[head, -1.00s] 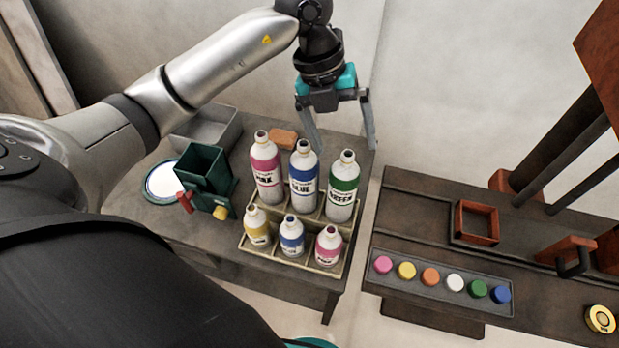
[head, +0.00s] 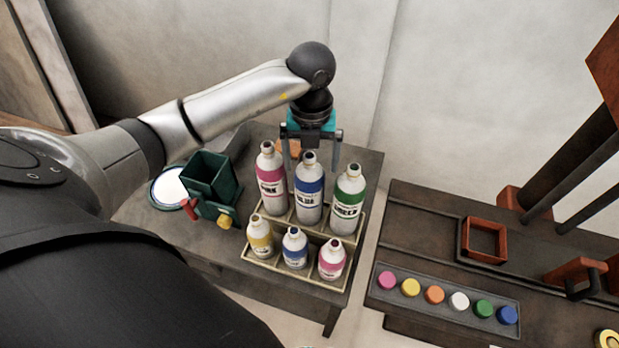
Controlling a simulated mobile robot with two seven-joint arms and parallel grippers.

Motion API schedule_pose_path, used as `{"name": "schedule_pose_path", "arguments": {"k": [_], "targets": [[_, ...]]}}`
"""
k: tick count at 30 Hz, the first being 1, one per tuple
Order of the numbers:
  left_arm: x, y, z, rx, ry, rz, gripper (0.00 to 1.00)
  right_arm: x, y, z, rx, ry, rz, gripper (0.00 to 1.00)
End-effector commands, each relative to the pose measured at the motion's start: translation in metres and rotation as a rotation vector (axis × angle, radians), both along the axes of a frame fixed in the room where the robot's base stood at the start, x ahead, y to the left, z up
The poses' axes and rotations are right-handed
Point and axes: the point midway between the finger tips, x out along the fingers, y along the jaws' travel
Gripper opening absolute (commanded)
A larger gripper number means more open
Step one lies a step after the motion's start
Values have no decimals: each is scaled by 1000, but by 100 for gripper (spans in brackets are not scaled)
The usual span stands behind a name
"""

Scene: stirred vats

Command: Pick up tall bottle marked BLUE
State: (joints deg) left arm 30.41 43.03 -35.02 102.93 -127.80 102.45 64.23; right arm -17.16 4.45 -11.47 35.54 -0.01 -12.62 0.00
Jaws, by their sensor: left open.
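The tall bottle marked BLUE (head: 309,190) is white with a blue label band. It stands upright in the middle of the back row of a cream divided crate (head: 302,273). A tall pink-labelled bottle (head: 270,184) stands to its left and a tall green-labelled bottle (head: 347,202) to its right. My left gripper (head: 311,165) is open, pointing down at the top of the BLUE bottle. Its fingers show on either side behind the bottle tops. I cannot tell whether they touch the bottle. My right gripper is not in view.
Small yellow (head: 260,237), blue (head: 295,249) and pink (head: 331,260) bottles fill the front row. A green container (head: 209,180) and a white-topped round dish (head: 170,188) stand left. A tray of coloured caps (head: 448,300) and a red square frame (head: 484,240) lie on the right bench.

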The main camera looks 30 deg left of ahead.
Motion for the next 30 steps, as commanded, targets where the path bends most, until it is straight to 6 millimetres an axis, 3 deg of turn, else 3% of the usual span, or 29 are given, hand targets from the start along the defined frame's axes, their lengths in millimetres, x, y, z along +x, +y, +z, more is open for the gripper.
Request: {"name": "schedule_pose_path", "arguments": {"k": [9,19,30], "targets": [[2,5,-44,-3,3,1,100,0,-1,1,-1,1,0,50],[3,5,-50,0,1,0,99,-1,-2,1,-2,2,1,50],[3,6,-49,0,1,0,57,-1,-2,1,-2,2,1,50]]}}
